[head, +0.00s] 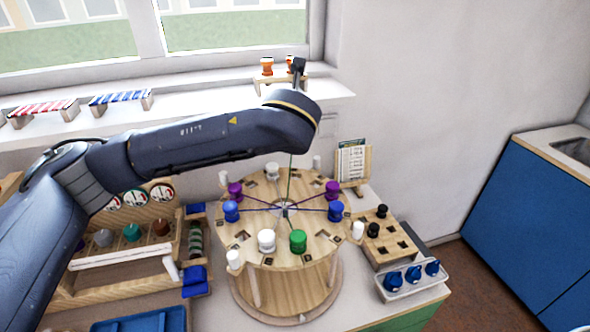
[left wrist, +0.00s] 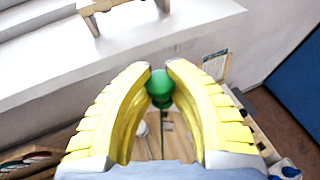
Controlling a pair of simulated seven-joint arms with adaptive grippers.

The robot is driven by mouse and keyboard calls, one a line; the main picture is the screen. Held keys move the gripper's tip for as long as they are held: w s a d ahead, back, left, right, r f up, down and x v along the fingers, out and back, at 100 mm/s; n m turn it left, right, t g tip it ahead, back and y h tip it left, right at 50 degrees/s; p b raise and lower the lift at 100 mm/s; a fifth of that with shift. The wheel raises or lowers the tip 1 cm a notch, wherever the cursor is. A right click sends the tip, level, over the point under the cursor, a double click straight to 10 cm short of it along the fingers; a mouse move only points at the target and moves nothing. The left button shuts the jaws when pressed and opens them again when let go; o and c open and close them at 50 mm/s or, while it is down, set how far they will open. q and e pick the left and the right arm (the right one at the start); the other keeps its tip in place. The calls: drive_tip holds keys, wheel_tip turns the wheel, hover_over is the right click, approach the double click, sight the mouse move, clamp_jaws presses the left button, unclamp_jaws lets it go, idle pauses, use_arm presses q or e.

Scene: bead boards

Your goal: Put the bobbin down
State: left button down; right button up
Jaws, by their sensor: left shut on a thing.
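In the left wrist view my left gripper (left wrist: 160,72) has its yellow fingers shut on a green bobbin (left wrist: 160,88), held up off the board. A green thread runs down from it; in the head view the thread rises from the middle of the round wooden board (head: 250,226) and passes behind my arm, which hides the gripper and held bobbin there. On the board stand another green bobbin (head: 298,242), white ones (head: 266,240) (head: 272,171), blue ones (head: 231,211) (head: 336,211) and purple ones (head: 235,190) (head: 332,190). Threads run from several bobbins to the centre. My right gripper is not in view.
A wooden block (head: 400,257) with black pieces and a white tray (head: 414,286) of blue pieces stand right of the board. A card stand (head: 352,165) is behind. A wooden rack (head: 115,276) stands at left.

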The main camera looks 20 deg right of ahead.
use_arm(q)
wheel_tip(320, 180, down, 15)
idle(0.7)
drive_tip(key=shift+f, duration=0.1)
drive_tip(key=c, duration=1.4)
unclamp_jaws()
drive_tip(key=shift+o, duration=0.2)
drive_tip(key=v, duration=1.2)
